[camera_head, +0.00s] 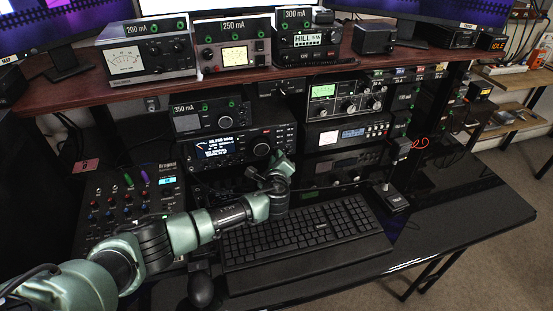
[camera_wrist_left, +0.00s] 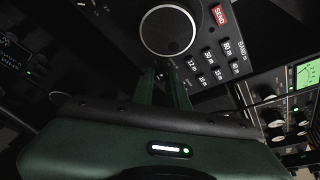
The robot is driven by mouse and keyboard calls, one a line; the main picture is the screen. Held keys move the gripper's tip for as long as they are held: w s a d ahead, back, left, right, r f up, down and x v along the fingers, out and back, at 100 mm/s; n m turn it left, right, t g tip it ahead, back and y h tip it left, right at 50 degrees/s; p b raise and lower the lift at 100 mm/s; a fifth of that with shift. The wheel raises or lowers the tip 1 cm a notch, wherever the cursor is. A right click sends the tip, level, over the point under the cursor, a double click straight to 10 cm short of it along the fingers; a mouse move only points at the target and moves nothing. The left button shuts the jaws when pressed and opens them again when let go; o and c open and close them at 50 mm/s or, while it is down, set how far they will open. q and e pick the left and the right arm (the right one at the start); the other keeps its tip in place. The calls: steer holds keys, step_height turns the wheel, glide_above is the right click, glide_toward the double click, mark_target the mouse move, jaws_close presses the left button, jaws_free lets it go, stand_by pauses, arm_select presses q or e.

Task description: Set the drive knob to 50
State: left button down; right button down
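My left gripper (camera_head: 280,172) is in front of the radio with the blue-white display (camera_head: 214,147), above the back of the keyboard. In the left wrist view its two green fingers (camera_wrist_left: 165,88) are a little apart with nothing between them. A large silver-rimmed knob (camera_wrist_left: 168,30) lies just beyond the fingertips, beside band buttons and a red SEND button (camera_wrist_left: 219,15). A tuner unit with a green meter (camera_head: 323,91) and several pale knobs stands to the right; its knobs (camera_wrist_left: 269,92) also show in the left wrist view. I cannot read which knob is marked drive. My right gripper is not in view.
The wooden shelf (camera_head: 200,86) overhead carries meter boxes. A small black box (camera_head: 391,199) stands right of the keyboard.

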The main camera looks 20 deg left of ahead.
arm_select(q)
steer(key=shift+r+m+p, duration=0.2)
steer(key=shift+m+p, duration=0.2)
steer(key=shift+p, duration=0.5)
steer(key=m+g+p, duration=0.1)
steer(key=p, duration=0.1)
steer(key=shift+d+r+y+p, duration=0.1)
steer(key=shift+d+y+p, duration=0.05)
steer(key=shift+y+p, duration=0.15)
steer(key=shift+w+m+g+y+p, duration=0.1)
steer(key=shift+m+g+y+p, duration=0.25)
steer(key=shift+m+p, duration=0.5)
steer(key=shift+d+m+g+y, duration=0.1)
steer(key=shift+m+g+y, duration=0.15)
steer(key=shift+m+y, duration=0.25)
steer(key=shift+f+m+p, duration=0.2)
steer(key=shift+m+p, duration=0.05)
steer(key=shift+p, duration=0.05)
steer(key=c, duration=1.4)
jaws_free()
steer(key=shift+r, duration=0.1)
